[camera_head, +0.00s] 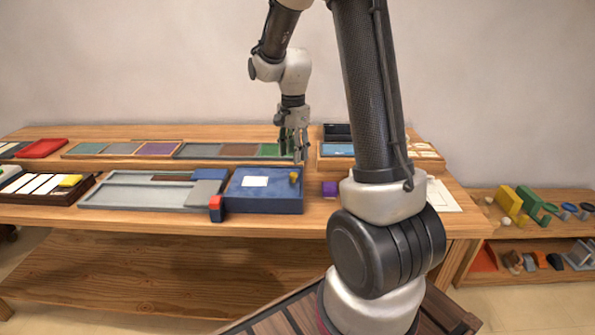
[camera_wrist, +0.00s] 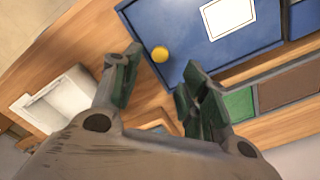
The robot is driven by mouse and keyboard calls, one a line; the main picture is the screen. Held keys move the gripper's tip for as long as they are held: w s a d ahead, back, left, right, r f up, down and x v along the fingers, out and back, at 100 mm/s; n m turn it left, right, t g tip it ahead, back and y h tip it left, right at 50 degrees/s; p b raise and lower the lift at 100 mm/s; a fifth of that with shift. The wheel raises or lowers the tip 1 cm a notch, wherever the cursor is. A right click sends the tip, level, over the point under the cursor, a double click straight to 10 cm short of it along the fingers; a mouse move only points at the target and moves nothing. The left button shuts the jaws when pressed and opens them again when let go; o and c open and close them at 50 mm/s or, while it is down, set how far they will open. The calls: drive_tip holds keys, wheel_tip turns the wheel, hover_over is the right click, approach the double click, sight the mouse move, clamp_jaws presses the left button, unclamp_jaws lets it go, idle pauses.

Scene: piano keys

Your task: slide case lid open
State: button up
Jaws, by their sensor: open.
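The blue case (camera_head: 238,203) sits near the front edge of the table. Its flat blue lid (camera_head: 276,184) carries a white label and a small yellow knob (camera_head: 294,177) near the right end. In the wrist view the blue lid (camera_wrist: 185,30) fills the upper middle, with the round yellow knob (camera_wrist: 160,54) near its edge. My gripper (camera_head: 296,152) is above and behind the knob, pointing down. In the wrist view my gripper (camera_wrist: 158,88) is open and empty, its green-padded fingers spread, with the knob seen beyond the gap. I see no contact with the knob.
A grey tray (camera_head: 135,198) and a small red-and-blue block (camera_head: 216,207) lie left of the case. A purple block (camera_head: 330,189) lies to its right. Panels of grey, brown and green (camera_head: 230,151) lie behind. My arm hides part of the table's right side.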

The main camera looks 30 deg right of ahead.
sight(293, 173)
wheel_tip(293, 173, down, 7)
drive_tip(key=shift+r, duration=0.1)
drive_tip(key=shift+a, duration=0.1)
clamp_jaws()
